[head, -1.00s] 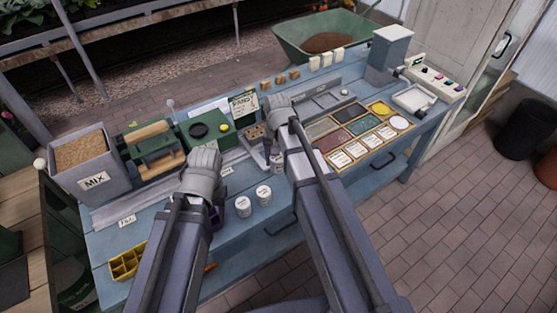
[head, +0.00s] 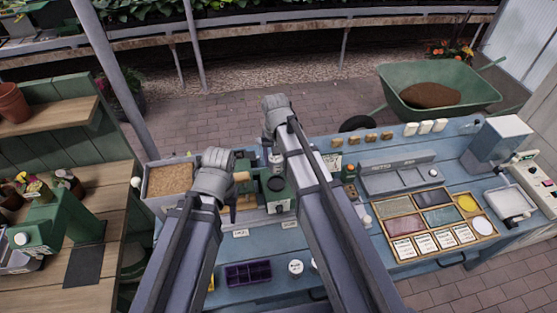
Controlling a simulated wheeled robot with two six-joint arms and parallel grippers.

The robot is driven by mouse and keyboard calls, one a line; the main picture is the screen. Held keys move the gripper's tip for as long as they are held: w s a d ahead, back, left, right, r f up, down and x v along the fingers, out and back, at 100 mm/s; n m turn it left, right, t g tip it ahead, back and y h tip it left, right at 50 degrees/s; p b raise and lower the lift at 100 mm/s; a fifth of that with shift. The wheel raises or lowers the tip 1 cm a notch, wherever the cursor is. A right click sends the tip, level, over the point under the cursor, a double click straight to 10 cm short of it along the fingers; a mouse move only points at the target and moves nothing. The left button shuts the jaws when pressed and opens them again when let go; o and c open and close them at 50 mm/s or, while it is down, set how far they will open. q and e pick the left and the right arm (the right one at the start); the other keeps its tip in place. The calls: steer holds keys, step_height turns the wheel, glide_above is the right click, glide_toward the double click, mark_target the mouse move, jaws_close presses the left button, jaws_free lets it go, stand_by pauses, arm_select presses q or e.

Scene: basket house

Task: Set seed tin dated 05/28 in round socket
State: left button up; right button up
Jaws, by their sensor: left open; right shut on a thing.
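My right gripper (head: 277,140) is shut on a small pale tin (head: 275,159), held above the blue bench near a green device. The date on this tin is too small to read. My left gripper (head: 214,180) is open in front of the wooden-handled green press, with its fingertips partly hidden. Two white-lidded tins, one of them the left lidded tin (head: 296,267), stand at the front of the bench, partly behind my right arm. The framed tray (head: 405,253) on the right has coloured rectangles, cards and two round spots, yellow and white. I cannot tell which place is the round socket.
A purple compartment tray (head: 249,275) lies at the bench front. A soil bin (head: 170,179) stands at the left, and a grey dispenser (head: 497,142) at the back right. A wooden side bench (head: 103,190) with pots is at far left. A green wheelbarrow (head: 440,88) stands behind.

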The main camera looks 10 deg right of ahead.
steer(key=shift+s+f, duration=0.15)
steer(key=shift+f+b, duration=0.95)
steer(key=shift+b, duration=0.1)
step_height(320, 180, down, 5)
steer(key=b, duration=0.5)
steer(key=shift+f, duration=0.1)
steer(key=shift+f+b, duration=0.75)
steer(key=shift+b, duration=0.15)
steer(key=o, duration=1.4)
steer(key=shift+o, duration=0.6)
steer(key=shift+r, duration=0.1)
